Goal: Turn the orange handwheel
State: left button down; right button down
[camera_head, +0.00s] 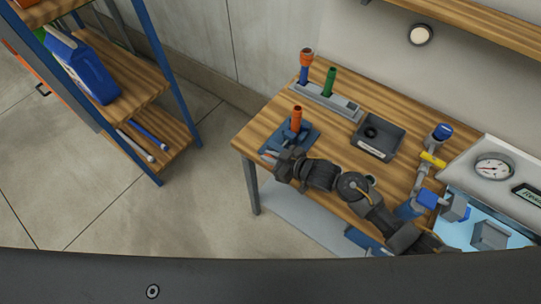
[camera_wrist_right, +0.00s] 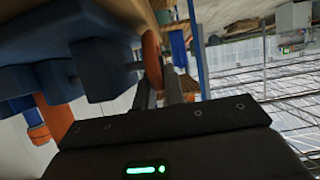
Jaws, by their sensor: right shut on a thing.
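The orange handwheel (camera_wrist_right: 152,60) shows nearly edge-on in the right wrist view, on a short stem from a blue valve body (camera_wrist_right: 92,70). My right gripper (camera_wrist_right: 160,88) has its fingers on either side of the wheel's rim and is shut on it. In the head view my right gripper (camera_head: 272,157) is at the front left of the workbench, beside the blue valve block with an upright orange cylinder (camera_head: 296,119). There the wheel is mostly hidden by the gripper. My left gripper is in neither view.
On the wooden workbench (camera_head: 342,166) stand a grey rack (camera_head: 340,106) with orange and green-topped pieces, a dark grey tray (camera_head: 387,136), and blue piping with a yellow part (camera_head: 433,160). A gauge panel (camera_head: 492,167) is at right. A shelf with a blue jug (camera_head: 82,67) stands left; floor between is clear.

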jog(key=h+p, duration=0.1)
jog(key=p, duration=0.1)
jog(key=g+p, duration=0.1)
jog(key=p, duration=0.1)
jog(key=shift+w+a+r+h, duration=0.15)
jog(key=shift+a+r+h, duration=0.1)
jog(key=shift+r+h, duration=0.15)
jog(key=shift+w+a+f+g+h+p, duration=0.15)
jog(key=shift+f+g+h+p, duration=0.2)
jog(key=shift+g+h, duration=0.25)
jog(key=shift+a+f+g+h, duration=0.15)
jog(key=shift+f+g+h, duration=0.05)
jog(key=shift+g+h, duration=0.8)
jog(key=c, duration=1.8)
grip_release()
jog(key=shift+w, duration=0.1)
jog(key=shift+o, duration=0.2)
